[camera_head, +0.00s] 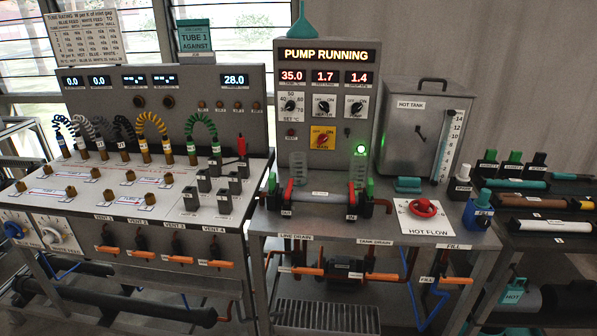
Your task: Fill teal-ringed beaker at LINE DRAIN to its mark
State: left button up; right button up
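The LINE DRAIN label (295,237) is on the front edge of the middle bench. An orange valve handle (300,270) is below it, roughly level. I cannot make out a teal-ringed beaker for certain. Two clear cylindrical vessels stand against the pump panel, a left one (298,165) and a right one (360,168); no teal ring or fill mark can be told on them. Neither of my grippers is in view.
A slatted drain grate (325,316) lies low under the bench. The TANK DRAIN label (375,242) is right of LINE DRAIN. The pump panel (327,95) reads PUMP RUNNING. The hot tank (412,125) and red HOT FLOW knob (423,208) are at right.

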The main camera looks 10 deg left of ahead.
aim_at(298, 169)
jog(key=i+j+u, duration=0.2)
jog(key=i, duration=0.25)
jog(key=i+j+u, duration=0.15)
jog(key=i, duration=0.3)
jog(key=j, duration=0.1)
